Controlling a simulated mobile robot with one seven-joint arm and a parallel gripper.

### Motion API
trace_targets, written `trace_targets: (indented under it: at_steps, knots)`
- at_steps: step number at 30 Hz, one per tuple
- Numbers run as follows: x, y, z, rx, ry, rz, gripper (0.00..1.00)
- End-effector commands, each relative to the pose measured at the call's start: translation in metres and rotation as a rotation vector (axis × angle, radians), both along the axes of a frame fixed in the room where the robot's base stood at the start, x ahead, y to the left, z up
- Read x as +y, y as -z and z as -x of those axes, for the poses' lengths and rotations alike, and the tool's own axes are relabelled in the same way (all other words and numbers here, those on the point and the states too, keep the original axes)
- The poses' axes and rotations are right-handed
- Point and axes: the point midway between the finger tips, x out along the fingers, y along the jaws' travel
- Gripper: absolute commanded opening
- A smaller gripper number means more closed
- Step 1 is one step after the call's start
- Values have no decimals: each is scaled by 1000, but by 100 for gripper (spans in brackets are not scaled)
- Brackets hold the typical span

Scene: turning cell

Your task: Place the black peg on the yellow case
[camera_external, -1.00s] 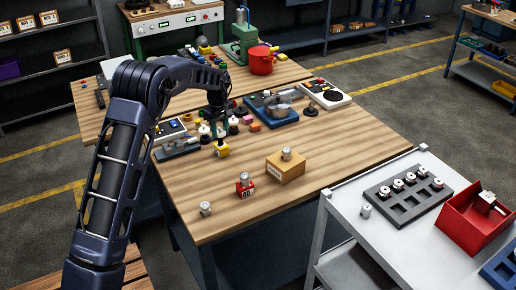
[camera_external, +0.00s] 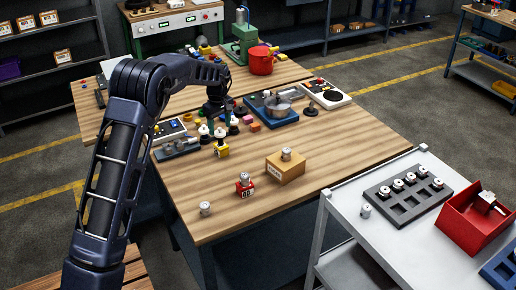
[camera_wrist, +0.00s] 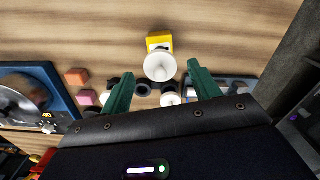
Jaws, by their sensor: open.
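The yellow case (camera_external: 222,151) stands on the wooden table, and shows in the wrist view (camera_wrist: 157,38) at the top middle. A peg (camera_external: 220,136) with a white round top and dark lower part appears to stand upright on it. In the wrist view its white top (camera_wrist: 160,67) covers part of the case, so the contact is hidden. My gripper (camera_external: 214,114) is above the peg. In the wrist view its green fingers are spread wide on both sides of the peg (camera_wrist: 160,72), apart from it.
Several small parts crowd the table behind the case. A red case (camera_external: 245,188) and a tan box (camera_external: 285,168) each carry a grey peg. A loose grey peg (camera_external: 206,208) stands near the front edge. The table's right side is clear.

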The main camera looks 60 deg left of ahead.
Motion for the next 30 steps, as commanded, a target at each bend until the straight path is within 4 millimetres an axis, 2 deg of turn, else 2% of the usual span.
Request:
trace_targets:
  at_steps: [9, 15, 21, 27, 30]
  knots:
    - [1, -63, 0, -2, 0, -3, 62]
    - [0, -90, 0, -1, 0, 0, 62]
    - [0, -101, 0, -1, 0, 0, 62]
    - [-1, -102, 0, 0, 0, 0, 62]
    - [-8, -108, -1, -5, 16, -2, 62]
